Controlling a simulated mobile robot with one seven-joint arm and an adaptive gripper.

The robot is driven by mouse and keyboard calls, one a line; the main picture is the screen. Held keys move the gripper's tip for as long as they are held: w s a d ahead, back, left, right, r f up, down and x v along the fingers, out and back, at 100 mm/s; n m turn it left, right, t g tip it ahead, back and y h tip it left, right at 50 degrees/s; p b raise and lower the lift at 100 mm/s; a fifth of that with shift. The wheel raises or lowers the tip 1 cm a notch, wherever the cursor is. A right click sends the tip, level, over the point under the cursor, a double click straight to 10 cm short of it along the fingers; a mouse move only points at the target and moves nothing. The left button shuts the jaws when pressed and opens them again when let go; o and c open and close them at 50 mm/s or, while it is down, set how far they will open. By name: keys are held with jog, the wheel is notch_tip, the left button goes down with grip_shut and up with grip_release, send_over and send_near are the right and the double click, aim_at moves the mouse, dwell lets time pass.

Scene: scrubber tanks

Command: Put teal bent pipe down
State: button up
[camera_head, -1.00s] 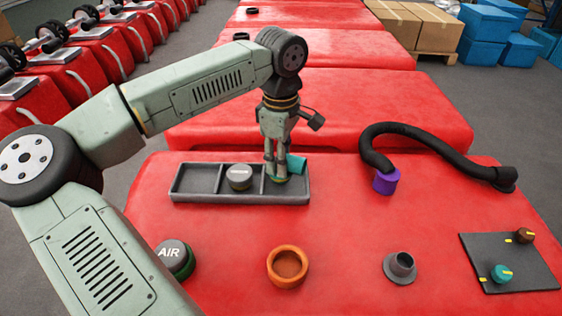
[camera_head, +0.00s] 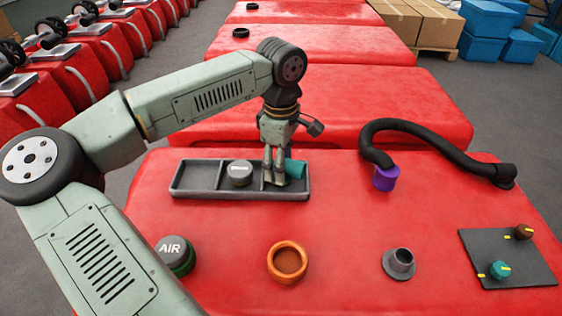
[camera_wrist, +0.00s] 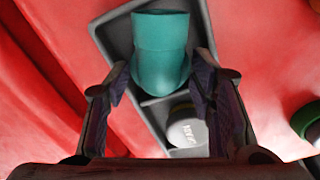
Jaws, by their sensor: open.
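The teal bent pipe (camera_head: 296,169) sits in the right compartment of the dark grey tray (camera_head: 205,194). In the wrist view the pipe (camera_wrist: 161,50) lies between and beyond the two fingers, with a gap on each side. My gripper (camera_head: 275,183) is open, low over the right compartment, and its fingers hide part of the pipe in the head view. In the wrist view my gripper (camera_wrist: 160,95) has both fingers spread apart around the pipe's near end.
A grey round cap (camera_head: 239,175) sits in the tray's middle compartment; the left one is empty. An AIR cap (camera_head: 172,253), an orange ring (camera_head: 287,262), a grey flanged port (camera_head: 399,264), a purple-ended black hose (camera_head: 385,179) and a knob panel (camera_head: 520,270) are on the red tank top.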

notch_tip(320, 180, up, 12)
jog(key=b, duration=0.1)
jog(key=shift+r, duration=0.15)
dwell(0.4)
jog(key=shift+a, duration=0.1)
